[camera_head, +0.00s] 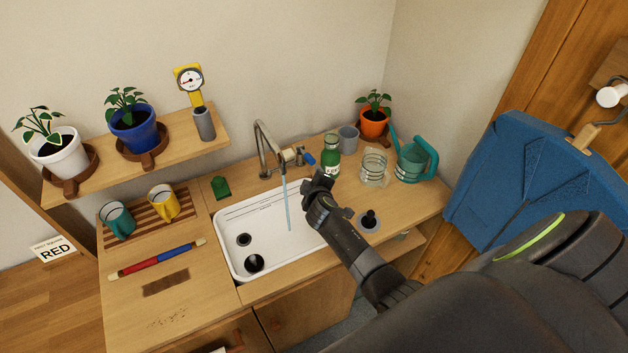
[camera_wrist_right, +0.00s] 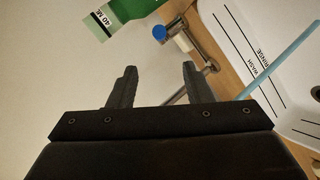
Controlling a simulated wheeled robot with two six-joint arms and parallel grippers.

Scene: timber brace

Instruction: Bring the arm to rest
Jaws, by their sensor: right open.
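My right arm comes in from the lower right in the head view. Its gripper (camera_head: 318,186) is over the right rim of the white sink (camera_head: 262,275), in front of the tap. In the right wrist view the two dark fingers (camera_wrist_right: 160,78) stand apart with nothing between them. The tap (camera_head: 262,148) has a blue-handled lever (camera_head: 306,158); a thin blue stream (camera_head: 287,200) runs from its spout into the sink. The lever's blue end (camera_wrist_right: 159,33) is beyond the fingers in the right wrist view, apart from them. My left gripper is out of view.
A green bottle (camera_head: 332,160), glass jar (camera_head: 374,168) and teal watering can (camera_head: 414,162) stand right of the gripper. Two mugs, teal (camera_head: 118,222) and yellow (camera_head: 162,204), stand on a slatted rack at left. Potted plants stand on a shelf (camera_head: 180,152).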

